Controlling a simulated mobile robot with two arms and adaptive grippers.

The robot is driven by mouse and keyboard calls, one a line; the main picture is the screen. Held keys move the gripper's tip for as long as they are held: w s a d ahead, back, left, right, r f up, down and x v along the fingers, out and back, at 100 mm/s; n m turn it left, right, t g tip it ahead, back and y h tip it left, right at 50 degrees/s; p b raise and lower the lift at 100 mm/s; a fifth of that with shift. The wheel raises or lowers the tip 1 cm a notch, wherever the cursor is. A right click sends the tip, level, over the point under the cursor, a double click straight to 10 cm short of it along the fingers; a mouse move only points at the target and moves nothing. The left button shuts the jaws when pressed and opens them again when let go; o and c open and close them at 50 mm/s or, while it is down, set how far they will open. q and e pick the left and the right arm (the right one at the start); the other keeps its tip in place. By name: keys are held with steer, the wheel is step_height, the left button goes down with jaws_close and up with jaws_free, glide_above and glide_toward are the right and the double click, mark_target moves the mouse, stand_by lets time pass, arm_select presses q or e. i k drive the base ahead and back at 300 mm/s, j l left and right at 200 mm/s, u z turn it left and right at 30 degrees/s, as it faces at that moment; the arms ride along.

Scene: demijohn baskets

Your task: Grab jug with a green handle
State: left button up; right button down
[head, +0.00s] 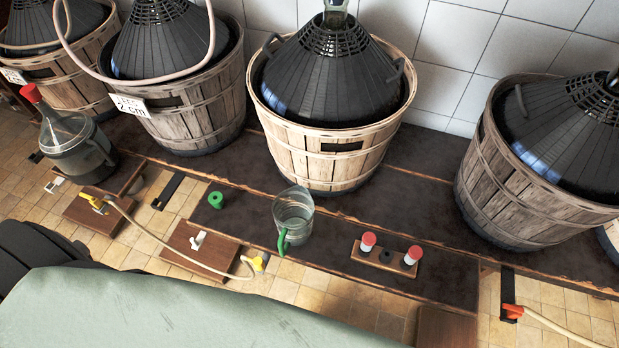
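A clear jug (294,212) with a green handle (283,241) stands on the dark bench top in the middle of the head view. It is in front of the central wooden basket, and its handle is on the near side, toward me. No gripper shows in this view, and nothing is touching the jug.
Wooden baskets holding black-covered demijohns stand behind, including a central one (318,160) and a right one (519,195). A green ring (216,199) lies left of the jug. A small wooden rack (387,257) with two red-capped pieces stands right. A red-capped bottle (73,150) stands far left.

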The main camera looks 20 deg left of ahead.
mark_target(293, 209)
steer(key=u, duration=0.8)
